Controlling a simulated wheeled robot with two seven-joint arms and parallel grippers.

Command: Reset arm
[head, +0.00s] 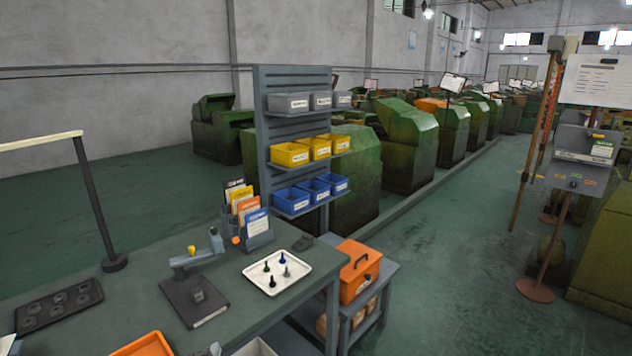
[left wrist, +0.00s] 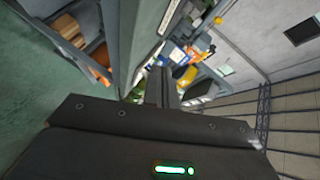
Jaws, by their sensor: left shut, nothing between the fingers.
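My left gripper (left wrist: 161,84) shows in the left wrist view, with its dark fingers together and nothing held between them. Beyond the fingertips, in that tilted view, are the workbench and the coloured items on it. How far the fingertips are from them I cannot tell. In the head view I cannot make out the left gripper clearly. My right gripper is not seen in either view.
The grey workbench (head: 115,310) carries a white tray (head: 296,262) with several small coloured pieces, a device on a dark base, a document holder and a black tray (head: 58,306). A bin rack (head: 262,135) rises behind. An orange toolbox (head: 358,272) stands right; open floor lies beyond.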

